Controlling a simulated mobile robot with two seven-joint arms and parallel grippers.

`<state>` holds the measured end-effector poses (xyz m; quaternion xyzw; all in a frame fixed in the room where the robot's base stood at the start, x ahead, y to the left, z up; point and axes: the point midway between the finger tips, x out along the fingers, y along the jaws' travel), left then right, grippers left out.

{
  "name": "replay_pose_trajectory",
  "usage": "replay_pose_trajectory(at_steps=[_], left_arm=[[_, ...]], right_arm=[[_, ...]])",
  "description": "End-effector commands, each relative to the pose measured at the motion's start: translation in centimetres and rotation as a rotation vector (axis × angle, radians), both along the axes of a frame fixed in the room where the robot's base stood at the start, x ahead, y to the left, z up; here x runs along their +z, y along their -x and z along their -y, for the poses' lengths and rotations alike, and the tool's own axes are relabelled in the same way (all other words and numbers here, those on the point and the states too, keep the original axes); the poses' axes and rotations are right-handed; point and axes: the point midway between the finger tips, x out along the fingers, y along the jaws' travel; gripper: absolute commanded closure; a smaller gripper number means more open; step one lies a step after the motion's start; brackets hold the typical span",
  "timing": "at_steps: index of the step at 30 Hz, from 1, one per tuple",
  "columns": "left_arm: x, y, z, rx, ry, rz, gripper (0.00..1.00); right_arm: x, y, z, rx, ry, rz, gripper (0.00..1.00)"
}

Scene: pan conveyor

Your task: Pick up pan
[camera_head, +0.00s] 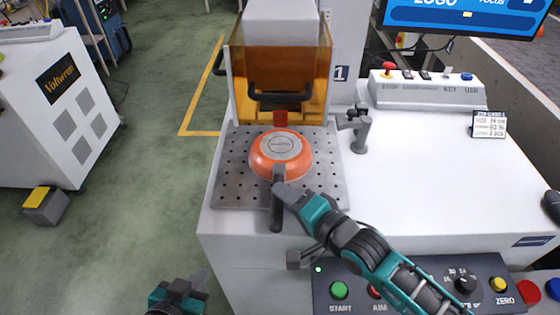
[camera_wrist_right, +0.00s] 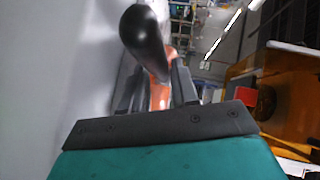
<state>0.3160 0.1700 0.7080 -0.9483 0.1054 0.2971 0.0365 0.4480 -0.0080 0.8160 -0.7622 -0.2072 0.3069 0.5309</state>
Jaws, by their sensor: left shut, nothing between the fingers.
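The orange pan (camera_head: 281,152) lies upside down, its grey base up, on a perforated metal plate (camera_head: 233,190). Its dark handle (camera_head: 276,216) points toward the front edge of the machine. My right gripper (camera_head: 281,188) is at the handle, close to the pan's rim. In the right wrist view the black handle (camera_wrist_right: 146,38) runs toward the gap between my right fingers (camera_wrist_right: 160,88), with orange showing in that gap. I cannot tell whether the fingers press on the handle. My left gripper (camera_head: 197,281) is shut and empty, low in front of the machine.
An amber guard (camera_head: 280,68) with a dark bar handle stands behind the plate. A grey post fixture (camera_head: 361,135) stands right of it. A button panel (camera_head: 400,292) is at the front. The white top (camera_head: 430,160) at right is mostly clear.

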Motion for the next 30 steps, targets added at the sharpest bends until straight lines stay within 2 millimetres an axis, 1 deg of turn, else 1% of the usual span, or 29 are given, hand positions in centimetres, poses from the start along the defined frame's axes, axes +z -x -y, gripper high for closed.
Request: replay_pose_trajectory(at_steps=[3, 9, 18, 29, 30], left_arm=[[0.28, -0.21, 0.06, -0.001, 0.001, 0.007, 1.0], [0.54, -0.47, 0.06, -0.001, 0.001, 0.013, 1.0], [0.36, -0.43, -0.01, 0.0, 0.0, 0.009, 1.0], [0.18, -0.38, -0.11, 0.0, -0.002, 0.005, 1.0], [0.19, -0.38, -0.12, 0.0, -0.002, 0.005, 1.0]], right_arm=[[-0.15, -0.49, -0.41, 0.0, 0.0, 0.0, 0.71], [-0.14, -0.47, -0.41, 0.0, 0.001, -0.001, 0.71], [-0.13, -0.46, -0.38, 0.0, 0.0, 0.0, 1.0], [-0.15, -0.45, -0.37, 0.0, 0.001, -0.001, 1.0], [0.12, -0.52, -0.41, 0.0, -0.002, 0.007, 1.0]])
